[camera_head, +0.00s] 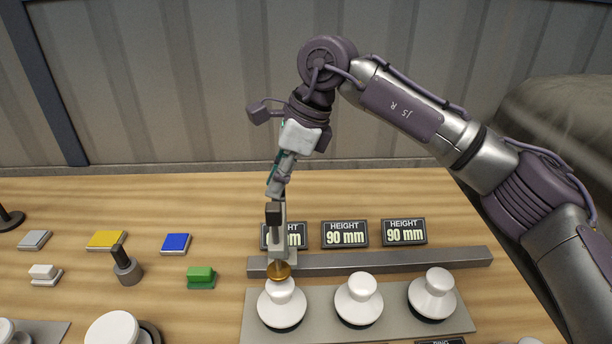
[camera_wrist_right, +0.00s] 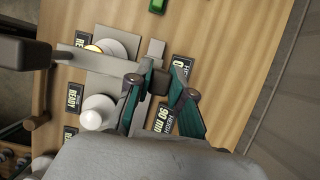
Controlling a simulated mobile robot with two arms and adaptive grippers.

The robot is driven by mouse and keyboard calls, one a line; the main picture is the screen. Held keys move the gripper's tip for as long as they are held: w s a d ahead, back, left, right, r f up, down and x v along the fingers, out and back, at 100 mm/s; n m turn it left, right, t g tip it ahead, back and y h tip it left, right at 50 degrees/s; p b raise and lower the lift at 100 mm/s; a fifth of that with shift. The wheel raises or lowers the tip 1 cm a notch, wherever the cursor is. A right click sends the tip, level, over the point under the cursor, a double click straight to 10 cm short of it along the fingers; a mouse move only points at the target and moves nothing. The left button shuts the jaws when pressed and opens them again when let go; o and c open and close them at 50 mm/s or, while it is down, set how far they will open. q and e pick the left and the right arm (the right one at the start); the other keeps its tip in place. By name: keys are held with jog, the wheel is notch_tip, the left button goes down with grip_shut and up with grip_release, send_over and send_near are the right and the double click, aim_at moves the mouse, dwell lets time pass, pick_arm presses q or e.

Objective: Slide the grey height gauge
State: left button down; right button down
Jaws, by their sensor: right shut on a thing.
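The grey height gauge (camera_head: 283,256) stands upright on the metal rail, at the rail's left part. Its brass disc (camera_head: 280,270) is over the top of the left white insulator stack (camera_head: 282,306); I cannot tell if they touch. My right gripper (camera_head: 275,199) is above the gauge, shut on its dark upper grip (camera_head: 274,214). In the right wrist view the fingers (camera_wrist_right: 166,88) are around the dark grip (camera_wrist_right: 161,82). The middle stack (camera_head: 358,301) and right stack (camera_head: 433,297) stand to the right. My left gripper is not in view.
The long grey rail (camera_head: 400,261) runs behind the stacks. Behind it, height displays read 90 mm (camera_head: 345,234) and 90 mm (camera_head: 404,231); the left display (camera_head: 296,236) is partly hidden. Coloured blocks, including a green one (camera_head: 201,276), and a dark-handled weight (camera_head: 127,268) lie left.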

jog(key=shift+r, duration=0.1)
jog(key=c, duration=1)
grip_release()
jog(key=shift+c, duration=0.2)
jog(key=v, duration=1.2)
